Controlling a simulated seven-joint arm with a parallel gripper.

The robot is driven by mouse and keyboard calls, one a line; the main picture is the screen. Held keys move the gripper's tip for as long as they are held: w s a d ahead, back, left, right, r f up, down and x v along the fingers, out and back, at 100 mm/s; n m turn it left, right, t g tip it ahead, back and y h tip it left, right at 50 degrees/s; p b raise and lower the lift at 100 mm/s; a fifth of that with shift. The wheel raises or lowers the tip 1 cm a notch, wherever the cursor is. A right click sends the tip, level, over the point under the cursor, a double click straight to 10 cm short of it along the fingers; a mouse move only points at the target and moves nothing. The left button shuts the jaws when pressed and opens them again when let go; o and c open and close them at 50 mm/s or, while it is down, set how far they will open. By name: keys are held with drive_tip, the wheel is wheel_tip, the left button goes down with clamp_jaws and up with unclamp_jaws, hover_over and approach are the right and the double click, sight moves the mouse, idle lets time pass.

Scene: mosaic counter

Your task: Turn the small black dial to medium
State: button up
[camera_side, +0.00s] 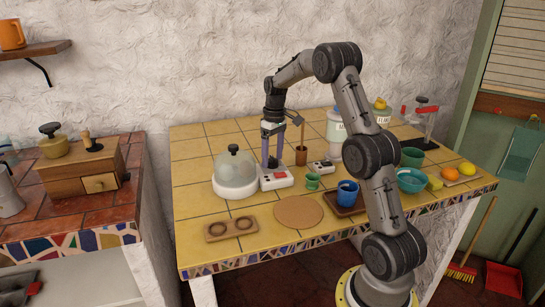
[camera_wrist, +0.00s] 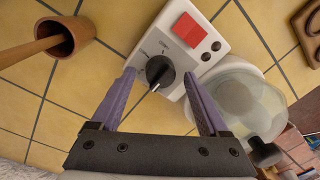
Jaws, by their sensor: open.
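A white control box (camera_side: 276,179) with a red square button stands on the yellow tiled counter. It also fills the upper middle of the wrist view (camera_wrist: 226,20). The small black dial (camera_wrist: 159,68) is on the end of this box nearest my gripper; a pale pointer mark shows at its lower edge. Small print surrounds the dial, too small to read surely. My gripper (camera_side: 272,163) points down over the box. In the wrist view my gripper (camera_wrist: 159,75) is open, with one purple finger on each side of the dial and visible gaps between.
A glass dome (camera_side: 235,172) stands close left of the box. A brown pot with a stick (camera_side: 301,156), a small green cup (camera_side: 312,181) and another white device (camera_side: 321,167) stand to the right. A round cork mat (camera_side: 295,211) lies in front.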

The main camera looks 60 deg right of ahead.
drive_tip(key=shift+f, duration=0.25)
clamp_jaws()
idle(0.3)
